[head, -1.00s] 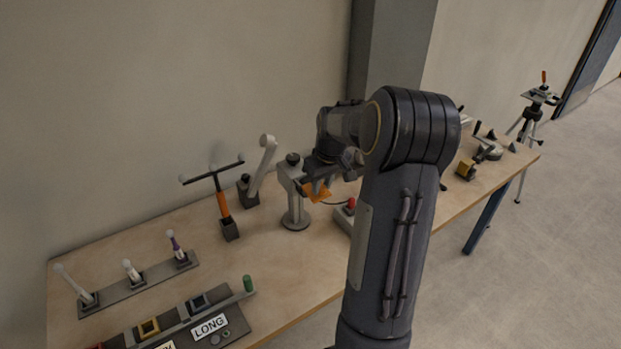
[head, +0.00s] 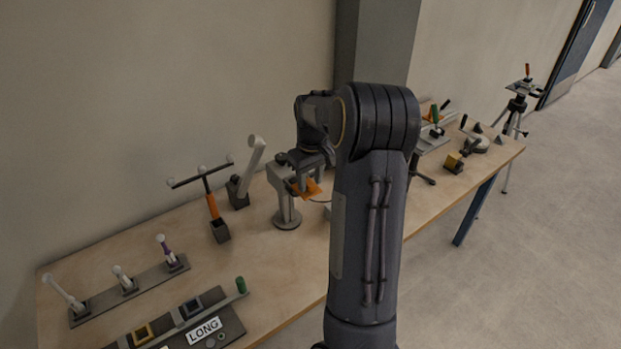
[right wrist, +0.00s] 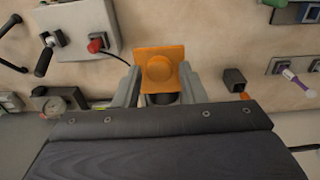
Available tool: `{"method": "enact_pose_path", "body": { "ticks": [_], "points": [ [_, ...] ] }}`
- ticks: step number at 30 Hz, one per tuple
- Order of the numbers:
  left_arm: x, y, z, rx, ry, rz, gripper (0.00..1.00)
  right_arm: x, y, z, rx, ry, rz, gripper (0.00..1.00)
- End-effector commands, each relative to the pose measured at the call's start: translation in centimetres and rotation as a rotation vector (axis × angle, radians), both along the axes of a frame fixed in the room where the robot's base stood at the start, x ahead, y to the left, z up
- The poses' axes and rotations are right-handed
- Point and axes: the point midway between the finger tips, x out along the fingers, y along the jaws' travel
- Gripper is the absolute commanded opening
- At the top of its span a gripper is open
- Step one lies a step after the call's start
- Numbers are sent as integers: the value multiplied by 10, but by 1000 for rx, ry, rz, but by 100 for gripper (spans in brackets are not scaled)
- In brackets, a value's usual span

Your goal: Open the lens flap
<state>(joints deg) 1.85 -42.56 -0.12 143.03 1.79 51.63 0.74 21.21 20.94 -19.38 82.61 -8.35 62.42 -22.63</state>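The lens flap is an orange plate with a round raised middle. It shows in the right wrist view (right wrist: 160,62) and at the top of a grey stand (head: 287,212) in the head view (head: 308,189). My right gripper (right wrist: 160,82) is open, with one finger on each side of the flap's lower part. I cannot tell whether either finger touches it. In the head view my right gripper (head: 305,172) is at the stand's top and hides part of it. My left gripper is in neither view.
A grey box with a red button (right wrist: 95,45) stands beside the flap. A T-shaped lever with an orange grip (head: 212,205) and a pale lever (head: 250,165) stand left of the stand. A panel labelled LONG (head: 204,330) is at the table's front.

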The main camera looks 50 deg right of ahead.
Motion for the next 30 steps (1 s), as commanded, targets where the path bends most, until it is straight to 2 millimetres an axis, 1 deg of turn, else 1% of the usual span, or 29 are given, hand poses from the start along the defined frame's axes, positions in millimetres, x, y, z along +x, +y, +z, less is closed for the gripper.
{"method": "enact_pose_path", "body": {
  "ticks": [1, 2, 11, 14, 21, 24, 27, 30],
  "points": [
    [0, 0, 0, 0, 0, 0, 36, 0, 0, 0, 0, 0, 0, 44],
    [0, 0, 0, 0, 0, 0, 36, 0, 0, 0, 0, 0, 0, 46],
    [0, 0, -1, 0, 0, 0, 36, 0, 0, 3, -2, -3, 0, 46],
    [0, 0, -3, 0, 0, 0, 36, 0, -1, 12, -3, -4, 0, 46],
    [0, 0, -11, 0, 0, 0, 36, -2, 0, 53, -3, -7, 0, 46],
    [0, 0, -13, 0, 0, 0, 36, -3, 1, 67, -2, -4, 0, 46],
    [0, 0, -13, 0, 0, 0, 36, -3, 1, 75, -2, -3, 0, 46],
    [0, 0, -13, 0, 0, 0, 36, -4, 1, 79, -1, -2, 0, 46]
  ]
}}
